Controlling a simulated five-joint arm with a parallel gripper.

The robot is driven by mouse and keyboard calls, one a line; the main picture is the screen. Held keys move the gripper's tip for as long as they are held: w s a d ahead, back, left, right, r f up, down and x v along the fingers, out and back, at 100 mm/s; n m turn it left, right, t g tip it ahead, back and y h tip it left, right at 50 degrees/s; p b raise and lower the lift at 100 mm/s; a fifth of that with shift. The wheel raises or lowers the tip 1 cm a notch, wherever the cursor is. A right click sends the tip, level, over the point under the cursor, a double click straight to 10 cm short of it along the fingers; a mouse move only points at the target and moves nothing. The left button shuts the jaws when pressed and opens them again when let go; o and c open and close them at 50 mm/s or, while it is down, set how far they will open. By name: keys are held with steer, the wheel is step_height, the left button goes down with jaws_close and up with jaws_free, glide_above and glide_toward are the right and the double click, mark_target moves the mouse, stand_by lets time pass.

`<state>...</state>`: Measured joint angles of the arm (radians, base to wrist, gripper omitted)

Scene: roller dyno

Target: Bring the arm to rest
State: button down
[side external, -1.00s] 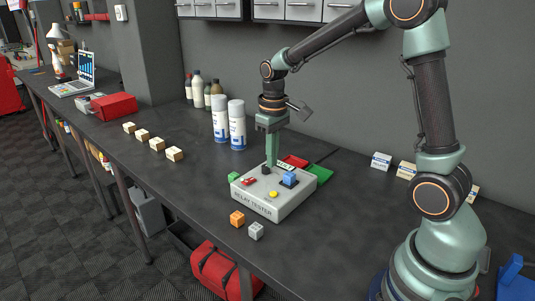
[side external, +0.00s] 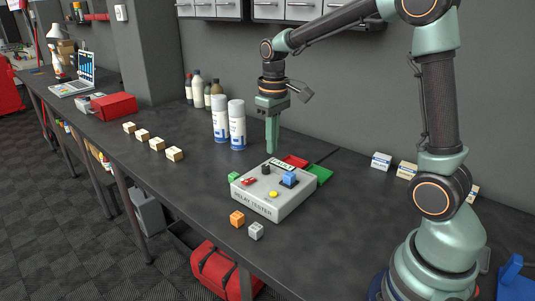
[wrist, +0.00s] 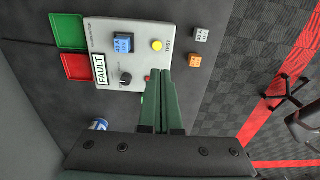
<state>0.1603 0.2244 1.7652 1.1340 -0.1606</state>
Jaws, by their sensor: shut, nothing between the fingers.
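My gripper (side external: 271,150) is shut and empty, pointing down above the back edge of the relay tester, apart from it. In the wrist view its closed green fingers (wrist: 167,75) reach over the tester's panel. The relay tester (side external: 284,208) is a pale box with a blue relay (side external: 289,178) in its socket, a yellow button (side external: 273,194), a red switch (side external: 249,181) and a dark knob (side external: 266,169). In the wrist view its display (wrist: 100,69) reads FAULT.
A red tray (side external: 294,161) and a green tray (side external: 320,175) lie behind the tester. An orange cube (side external: 237,218) and a grey cube (side external: 256,231) sit in front. Two white spray cans (side external: 237,125) stand at the back left. Several pale blocks (side external: 157,143) lie farther left.

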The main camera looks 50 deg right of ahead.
steer(key=s+a+r+t, duration=0.2)
steer(key=s+a, duration=0.1)
steer(key=s, duration=0.3)
steer(key=s+a+r+t, duration=0.3)
steer(key=s, duration=0.3)
steer(key=shift+a+r, duration=0.2)
steer(key=shift+a, duration=0.1)
